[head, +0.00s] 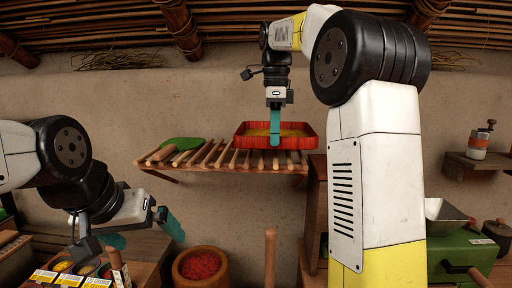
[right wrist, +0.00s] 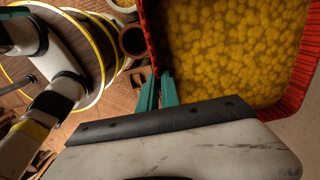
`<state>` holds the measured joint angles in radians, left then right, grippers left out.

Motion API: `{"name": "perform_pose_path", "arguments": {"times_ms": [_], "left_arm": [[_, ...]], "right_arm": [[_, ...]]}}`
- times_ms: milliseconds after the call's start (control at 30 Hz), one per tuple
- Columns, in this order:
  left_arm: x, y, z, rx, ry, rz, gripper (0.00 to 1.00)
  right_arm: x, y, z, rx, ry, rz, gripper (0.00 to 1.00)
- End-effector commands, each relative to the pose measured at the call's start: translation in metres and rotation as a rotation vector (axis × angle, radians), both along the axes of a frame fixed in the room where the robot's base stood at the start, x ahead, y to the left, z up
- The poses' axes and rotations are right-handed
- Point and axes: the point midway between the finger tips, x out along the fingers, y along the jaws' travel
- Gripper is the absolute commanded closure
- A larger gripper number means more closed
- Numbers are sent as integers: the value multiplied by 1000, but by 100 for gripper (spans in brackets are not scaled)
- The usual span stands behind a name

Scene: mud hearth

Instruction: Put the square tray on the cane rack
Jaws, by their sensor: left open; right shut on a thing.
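The square tray (head: 305,129) is red with a ribbed rim and holds yellow round pieces. In the head view it is at the right end of the cane rack (head: 192,156), a slatted wall shelf; I cannot tell whether it rests on the slats. My right gripper (head: 275,128) points down and is shut on the tray's near wall. In the right wrist view the green fingers (right wrist: 158,92) grip the wall of the tray (right wrist: 152,40), with the yellow pieces inside. My left gripper (head: 145,232) is open and empty at the lower left, well below the rack.
A green cloth or leaf bundle (head: 183,143) lies on the rack's left part, with bare slats between it and the tray. A wooden mortar of red pieces (head: 201,250) stands below. A green machine (head: 463,252) is lower right.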

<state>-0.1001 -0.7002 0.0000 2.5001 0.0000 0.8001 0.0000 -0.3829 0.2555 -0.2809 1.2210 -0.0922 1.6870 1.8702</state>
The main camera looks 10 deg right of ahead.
Motion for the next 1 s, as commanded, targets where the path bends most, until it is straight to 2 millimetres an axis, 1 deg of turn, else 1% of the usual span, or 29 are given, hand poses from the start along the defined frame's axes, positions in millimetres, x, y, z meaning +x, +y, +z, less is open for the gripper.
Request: {"name": "perform_pose_path", "arguments": {"times_ms": [33,67,233,333,400,533,633,933,1000], "left_arm": [[0,0,0,0,0,0,0],[0,0,0,0,0,0,0],[0,0,0,0,0,0,0],[0,0,0,0,0,0,0],[0,0,0,0,0,0,0],[0,0,0,0,0,0,0],[0,0,0,0,0,0,0],[0,0,0,0,0,0,0],[0,0,0,0,0,0,0]], "right_arm": [[5,7,-1,0,-1,2,100],[8,10,-1,0,-1,2,100],[15,20,-2,1,-1,0,100],[23,31,-4,0,1,2,100],[20,28,-18,1,4,0,100],[21,28,-35,1,3,-1,100],[21,28,-38,1,0,-1,100],[21,28,-41,1,1,0,100],[21,28,-41,0,1,-1,83]]}}
